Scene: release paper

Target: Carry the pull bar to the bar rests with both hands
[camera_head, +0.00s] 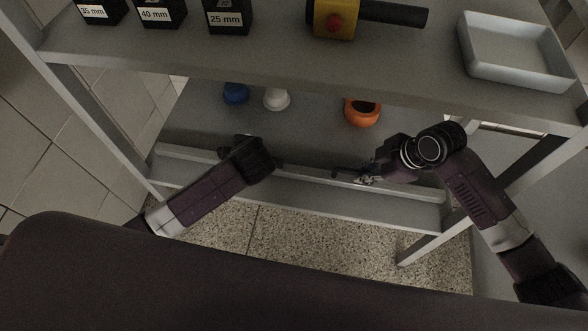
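No separate pull bar can be made out for sure. A long pale rail (312,178) runs along the front of the lower shelf, and I cannot tell whether it is the bar or part of the frame. My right gripper (345,174) is over this rail, right of the middle, with its dark fingers pointing left. Whether they are open or hold something is unclear. My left gripper (258,155) is at the rail left of the middle. Its fingers are hidden behind its own dark wrist. No bar rests can be identified.
The upper shelf (290,50) holds black blocks (228,16) with size labels, a yellow device (335,18) with a red button and black handle, and a pale tray (512,52). The lower shelf carries blue (236,93), white (277,99) and orange (362,112) round items behind my grippers.

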